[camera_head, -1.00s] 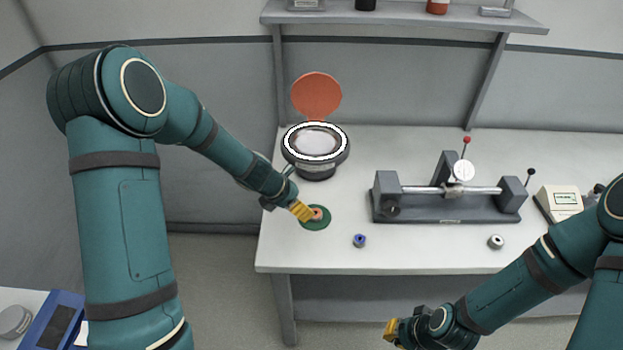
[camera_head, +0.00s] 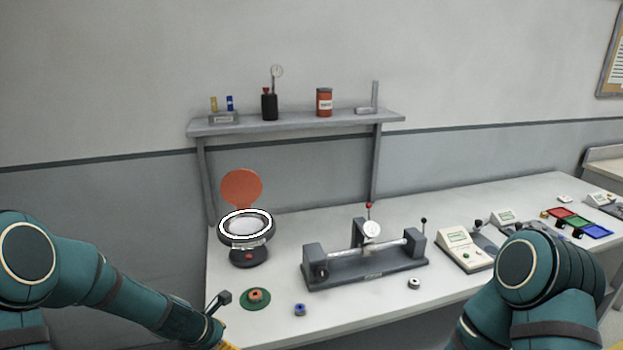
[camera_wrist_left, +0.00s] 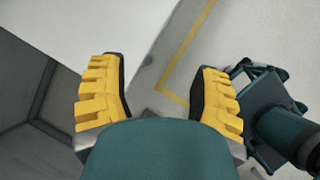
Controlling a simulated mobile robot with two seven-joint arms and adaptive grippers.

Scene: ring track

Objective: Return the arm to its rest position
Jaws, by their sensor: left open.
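My left arm comes in low from the left in the head view, in front of the table's left end. Its gripper (camera_head: 230,346) is mostly cut off by the bottom edge, with only a bit of yellow showing. In the left wrist view the two yellow fingers of the left gripper (camera_wrist_left: 160,88) stand wide apart with nothing between them, over the floor beside the white table top (camera_wrist_left: 100,25). My right arm (camera_head: 535,290) shows at the lower right of the head view; its gripper is outside the picture.
The table (camera_head: 400,310) carries an orange ring on a green pad (camera_head: 246,302), a blue ring (camera_head: 300,309), a grey ring (camera_head: 414,283), a ring-lit magnifier (camera_head: 247,240) and a gauge bench (camera_head: 365,268). A shelf (camera_head: 300,122) stands behind. Coloured trays (camera_head: 580,222) lie far right.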

